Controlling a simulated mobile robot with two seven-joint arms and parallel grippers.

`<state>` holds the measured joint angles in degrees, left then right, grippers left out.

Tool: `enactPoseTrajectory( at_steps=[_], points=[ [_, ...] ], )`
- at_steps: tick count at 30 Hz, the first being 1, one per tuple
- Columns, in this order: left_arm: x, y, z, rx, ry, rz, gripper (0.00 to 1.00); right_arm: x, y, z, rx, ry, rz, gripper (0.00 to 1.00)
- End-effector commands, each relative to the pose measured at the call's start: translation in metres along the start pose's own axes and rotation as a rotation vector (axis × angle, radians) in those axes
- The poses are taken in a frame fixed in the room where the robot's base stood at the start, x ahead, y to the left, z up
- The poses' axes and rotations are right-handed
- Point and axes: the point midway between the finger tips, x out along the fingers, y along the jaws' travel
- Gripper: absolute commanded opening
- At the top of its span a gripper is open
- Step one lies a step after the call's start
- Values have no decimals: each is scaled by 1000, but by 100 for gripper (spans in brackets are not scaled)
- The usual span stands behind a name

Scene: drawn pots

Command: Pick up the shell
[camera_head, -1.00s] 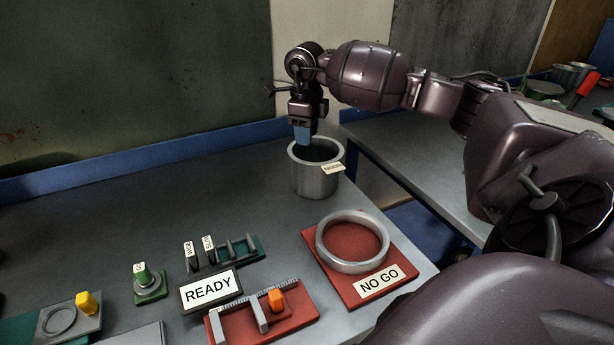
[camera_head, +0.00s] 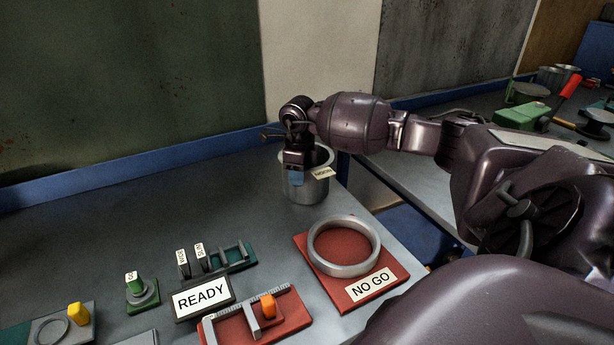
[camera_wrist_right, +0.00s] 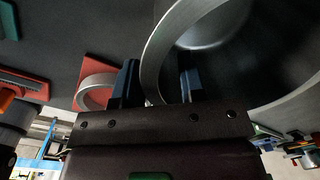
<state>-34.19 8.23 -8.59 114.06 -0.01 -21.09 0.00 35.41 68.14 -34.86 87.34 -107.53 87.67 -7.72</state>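The shell, which I take to be the grey metal cylinder (camera_head: 312,190), stands upright at the back of the bench with a small paper tag at its rim. It also shows large in the right wrist view (camera_wrist_right: 152,62), open mouth toward the camera. My right gripper (camera_head: 296,180) is at the cylinder's near left side, blue fingers pointing down. In the wrist view the gripper (camera_wrist_right: 158,85) has its fingers apart, one outside the wall and one inside the mouth, with the wall between them. Finger contact cannot be told. My left gripper is not in view.
A metal ring (camera_head: 343,246) lies on the red NO GO plate (camera_head: 340,297) in front. A READY sign (camera_head: 201,298), a red caliper-like gauge (camera_head: 240,328) and a green-based plug (camera_head: 141,292) stand to its left. The back left of the bench is clear.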

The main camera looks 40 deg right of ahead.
Motion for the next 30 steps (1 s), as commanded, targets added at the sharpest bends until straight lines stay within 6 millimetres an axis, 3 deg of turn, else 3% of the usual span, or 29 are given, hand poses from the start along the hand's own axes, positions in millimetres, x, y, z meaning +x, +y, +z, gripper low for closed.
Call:
enactPoseTrajectory(
  at_steps=[8, 16, 30],
  points=[
    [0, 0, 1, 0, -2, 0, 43, 8, 0, 0, 0, 1, 0, 37],
    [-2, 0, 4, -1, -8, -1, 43, 8, 0, 0, 0, 1, 0, 0],
    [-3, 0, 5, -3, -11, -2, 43, 0, -1, 0, 0, -1, -2, 0]
  ],
)
